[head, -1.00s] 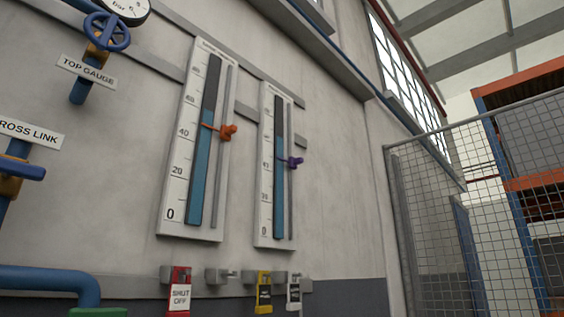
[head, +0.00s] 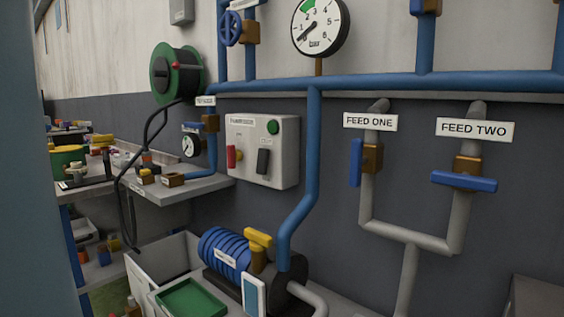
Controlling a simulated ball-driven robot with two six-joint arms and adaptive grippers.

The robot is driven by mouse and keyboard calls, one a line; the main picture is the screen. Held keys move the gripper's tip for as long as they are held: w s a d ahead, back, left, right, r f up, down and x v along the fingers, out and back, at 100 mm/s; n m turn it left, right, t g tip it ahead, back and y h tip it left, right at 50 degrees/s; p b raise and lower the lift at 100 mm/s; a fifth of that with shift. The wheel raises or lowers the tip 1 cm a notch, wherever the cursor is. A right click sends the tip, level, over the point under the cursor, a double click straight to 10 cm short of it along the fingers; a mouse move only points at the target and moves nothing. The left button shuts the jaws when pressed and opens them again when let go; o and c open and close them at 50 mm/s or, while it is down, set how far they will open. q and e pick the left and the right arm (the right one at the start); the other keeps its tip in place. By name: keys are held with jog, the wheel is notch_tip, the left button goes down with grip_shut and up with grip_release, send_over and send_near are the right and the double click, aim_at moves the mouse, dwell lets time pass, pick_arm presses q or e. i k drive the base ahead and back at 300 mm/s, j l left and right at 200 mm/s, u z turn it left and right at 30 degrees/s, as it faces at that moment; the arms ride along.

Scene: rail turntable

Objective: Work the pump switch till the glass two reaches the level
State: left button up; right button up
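A light grey switch box (head: 288,172) hangs on the wall left of centre; its small label is too blurred to read surely. The level glasses are not in this view, so glass two's level is hidden. Neither of my grippers is in view.
The FEED ONE valve handle (head: 355,163) stands upright along its pipe. The FEED TWO handle (head: 464,181) lies across its pipe. A dial gauge (head: 320,27) is above. A cluttered bench (head: 190,190), a cable reel (head: 175,73) and a green tray (head: 190,299) are left.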

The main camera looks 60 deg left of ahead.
aim_at(262, 161)
jog(key=u, duration=1.95)
jog(key=i+j+z, duration=0.1)
jog(key=j, duration=0.3)
jog(key=i+j+z, duration=0.1)
jog(key=i+j, duration=0.2)
jog(key=i+j+z, duration=0.15)
jog(key=j, duration=0.4)
jog(key=i+j+z, duration=0.1)
jog(key=j, duration=0.35)
jog(key=i+j+z, duration=0.1)
jog(key=j, duration=0.35)
jog(key=i+j+z, duration=0.1)
jog(key=j, duration=0.35)
jog(key=i+j+z, duration=0.1)
jog(key=j, duration=0.4)
jog(key=i+j+z, duration=0.15)
jog(key=j, duration=0.35)
